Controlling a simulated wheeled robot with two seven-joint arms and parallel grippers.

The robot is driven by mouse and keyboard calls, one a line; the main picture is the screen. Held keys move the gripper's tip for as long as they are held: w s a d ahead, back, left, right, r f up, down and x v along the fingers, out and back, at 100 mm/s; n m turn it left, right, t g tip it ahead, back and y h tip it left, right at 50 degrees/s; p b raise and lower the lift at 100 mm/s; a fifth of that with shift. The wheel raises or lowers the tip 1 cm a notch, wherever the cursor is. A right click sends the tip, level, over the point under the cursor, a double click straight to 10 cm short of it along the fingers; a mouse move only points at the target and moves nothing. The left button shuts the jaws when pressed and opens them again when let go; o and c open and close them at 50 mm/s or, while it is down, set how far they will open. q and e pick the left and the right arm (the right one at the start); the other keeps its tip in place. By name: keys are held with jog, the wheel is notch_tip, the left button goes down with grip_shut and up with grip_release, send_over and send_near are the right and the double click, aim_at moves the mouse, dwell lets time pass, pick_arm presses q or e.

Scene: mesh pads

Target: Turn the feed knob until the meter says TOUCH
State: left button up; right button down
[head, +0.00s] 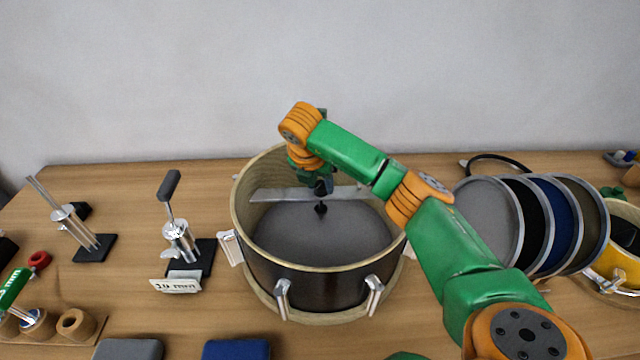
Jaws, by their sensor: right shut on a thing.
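A round drum-like tub (335,279) with a pale wooden rim stands in the middle of the table, with a grey mesh pad (285,232) inside. A flat metal bar (275,195) spans the tub above the pad. My right gripper (321,186) reaches over the bar's middle, pointing down. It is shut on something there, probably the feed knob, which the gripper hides. A small dark tip (321,209) shows just below it, close over the pad; I cannot tell whether they touch. I see no readable meter.
A lever clamp stand (180,240) with a tag (175,285) and another metal stand (85,235) are on the left. Several round framed pads (487,215) lean at the right, near a yellow drum (618,262). Grey and blue blocks (236,349) lie at the front.

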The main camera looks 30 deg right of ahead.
aim_at(320, 184)
jog(key=shift+w+r, duration=0.1)
dwell(0.5)
jog(key=shift+c, duration=2.3)
grip_release()
jog(key=shift+a+r, duration=0.15)
jog(key=shift+r, duration=0.15)
jog(key=b+v, duration=0.1)
jog(key=v, duration=0.2)
jog(key=shift+r+b, duration=0.3)
jog(key=p+v, duration=0.1)
jog(key=v, duration=0.1)
jog(key=shift+s+a+r, duration=0.15)
jog(key=shift+s+r, duration=0.1)
jog(key=shift+r, duration=0.1)
